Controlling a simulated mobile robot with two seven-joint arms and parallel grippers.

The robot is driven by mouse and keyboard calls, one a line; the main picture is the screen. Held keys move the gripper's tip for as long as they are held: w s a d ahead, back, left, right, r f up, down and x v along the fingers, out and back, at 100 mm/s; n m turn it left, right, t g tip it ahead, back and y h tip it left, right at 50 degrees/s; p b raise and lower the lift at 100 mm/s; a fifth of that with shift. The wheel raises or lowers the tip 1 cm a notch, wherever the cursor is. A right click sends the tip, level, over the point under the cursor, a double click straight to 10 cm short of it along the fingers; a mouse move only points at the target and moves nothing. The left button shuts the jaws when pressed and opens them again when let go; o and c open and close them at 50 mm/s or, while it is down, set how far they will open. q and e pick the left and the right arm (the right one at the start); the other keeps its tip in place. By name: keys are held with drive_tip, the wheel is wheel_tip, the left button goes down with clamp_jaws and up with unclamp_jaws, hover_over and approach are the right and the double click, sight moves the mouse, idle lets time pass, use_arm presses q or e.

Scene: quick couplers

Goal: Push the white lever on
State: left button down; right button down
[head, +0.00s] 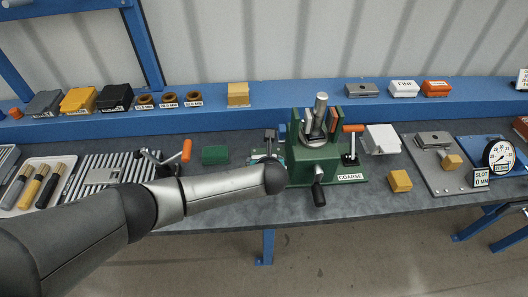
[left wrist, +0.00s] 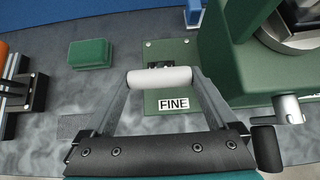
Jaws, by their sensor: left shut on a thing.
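The white lever (left wrist: 160,78) shows in the left wrist view as a short white bar lying crosswise above a green plate (left wrist: 165,58) with a FINE label (left wrist: 173,104). My left gripper (left wrist: 161,82) has one finger at each end of the bar and is shut on it. In the head view my left gripper (head: 269,146) is just left of the green machine (head: 314,162), and my wrist hides the white lever and most of its plate. My right gripper is in neither view.
An orange-handled lever (head: 352,128) stands at the machine's right by the COARSE label (head: 350,177). A black-handled crank (head: 319,193) sticks out in front. A green block (head: 215,155) lies left of my gripper. Another orange-handled crank (head: 186,151) is farther left.

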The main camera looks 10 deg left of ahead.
use_arm(q)
drive_tip(key=shift+s+d+f, duration=0.15)
drive_tip(key=shift+s+f, duration=0.4)
unclamp_jaws()
drive_tip(key=shift+w, duration=0.1)
drive_tip(key=shift+w+r, duration=0.1)
drive_tip(key=shift+r, duration=0.05)
drive_tip(key=p+v, duration=0.3)
drive_tip(key=v, duration=1.2)
drive_tip(key=shift+r, duration=0.1)
